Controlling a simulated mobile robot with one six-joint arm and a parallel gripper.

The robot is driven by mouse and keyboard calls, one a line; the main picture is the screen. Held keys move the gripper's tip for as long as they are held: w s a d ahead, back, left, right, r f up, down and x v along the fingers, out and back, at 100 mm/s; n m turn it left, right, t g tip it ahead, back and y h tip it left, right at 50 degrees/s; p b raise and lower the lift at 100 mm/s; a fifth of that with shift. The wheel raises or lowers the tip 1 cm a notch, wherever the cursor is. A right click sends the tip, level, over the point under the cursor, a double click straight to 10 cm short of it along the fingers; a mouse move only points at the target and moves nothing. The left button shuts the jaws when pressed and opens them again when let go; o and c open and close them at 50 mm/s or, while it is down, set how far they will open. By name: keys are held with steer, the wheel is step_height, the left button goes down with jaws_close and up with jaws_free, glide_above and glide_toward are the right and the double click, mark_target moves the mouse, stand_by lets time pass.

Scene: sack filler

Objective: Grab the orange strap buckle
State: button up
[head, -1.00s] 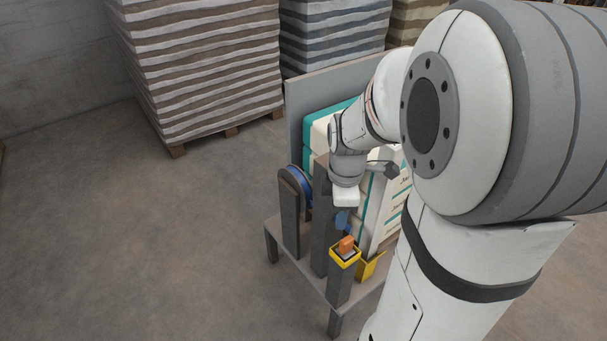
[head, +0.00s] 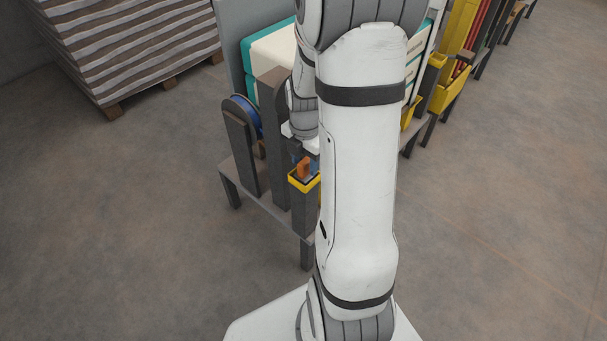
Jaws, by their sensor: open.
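The orange strap buckle (head: 304,169) stands in the yellow-rimmed top of a grey post-like holder (head: 304,210) at the front of the stand. Only part of the buckle shows. My gripper (head: 300,158) is open, pointing down right at the buckle's upper part. My arm hides the right side of the gripper and of the holder, and I cannot tell whether the fingers touch the buckle.
A tall grey post (head: 272,140) and a blue reel (head: 244,115) on an upright stand close to the left of my gripper. White and teal sacks (head: 272,52) are behind. A pallet of stacked sacks (head: 130,45) is at the back left. Open floor lies left and right.

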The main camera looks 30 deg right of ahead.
step_height(320, 180, down, 2)
steer(key=shift+f, duration=0.1)
steer(key=shift+c, duration=0.5)
jaws_close()
